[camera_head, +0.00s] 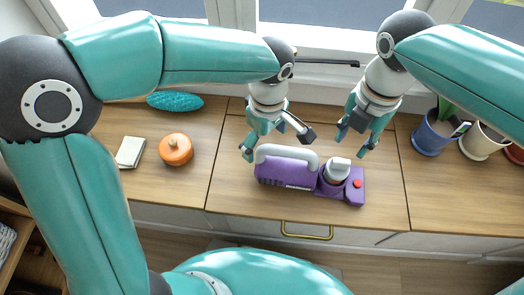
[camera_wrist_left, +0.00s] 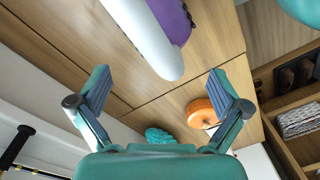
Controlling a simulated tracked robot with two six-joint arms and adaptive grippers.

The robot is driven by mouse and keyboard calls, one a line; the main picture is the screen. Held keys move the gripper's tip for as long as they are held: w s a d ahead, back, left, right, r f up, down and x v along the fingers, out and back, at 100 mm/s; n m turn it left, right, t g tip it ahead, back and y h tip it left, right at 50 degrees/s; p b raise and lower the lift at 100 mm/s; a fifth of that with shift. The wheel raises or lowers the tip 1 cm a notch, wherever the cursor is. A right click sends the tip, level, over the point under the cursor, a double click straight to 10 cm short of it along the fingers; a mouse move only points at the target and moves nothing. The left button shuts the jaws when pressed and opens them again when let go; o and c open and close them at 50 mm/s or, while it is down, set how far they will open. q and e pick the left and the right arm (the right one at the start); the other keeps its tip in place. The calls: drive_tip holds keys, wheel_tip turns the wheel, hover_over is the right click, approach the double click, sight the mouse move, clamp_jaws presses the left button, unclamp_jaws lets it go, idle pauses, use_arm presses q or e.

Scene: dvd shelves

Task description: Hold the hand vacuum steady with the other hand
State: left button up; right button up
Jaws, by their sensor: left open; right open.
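The hand vacuum (camera_head: 287,175) lies on the wooden cabinet top in the head view. It has a purple body, a light grey handle arching over its left part, a grey-white cap and a red button at its right. My left gripper (camera_head: 268,142) is open and empty, just above and behind the handle's left end. In the left wrist view the handle (camera_wrist_left: 148,40) and a bit of purple body show beyond the open fingers (camera_wrist_left: 160,95), apart from them. My right gripper (camera_head: 358,137) is open and empty, above and behind the vacuum's right end.
An orange round lidded pot (camera_head: 175,151), a small white block-like item (camera_head: 130,152) and a teal textured object (camera_head: 175,101) sit to the left. A blue plant pot (camera_head: 431,137) and a white pot (camera_head: 481,142) stand at the right. The wood in front of the vacuum is clear.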

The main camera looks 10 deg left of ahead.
sight(281, 165)
use_arm(q)
drive_tip(key=shift+s+f, duration=0.1)
drive_tip(key=shift+f, duration=2.65)
drive_tip(key=shift+c, duration=0.2)
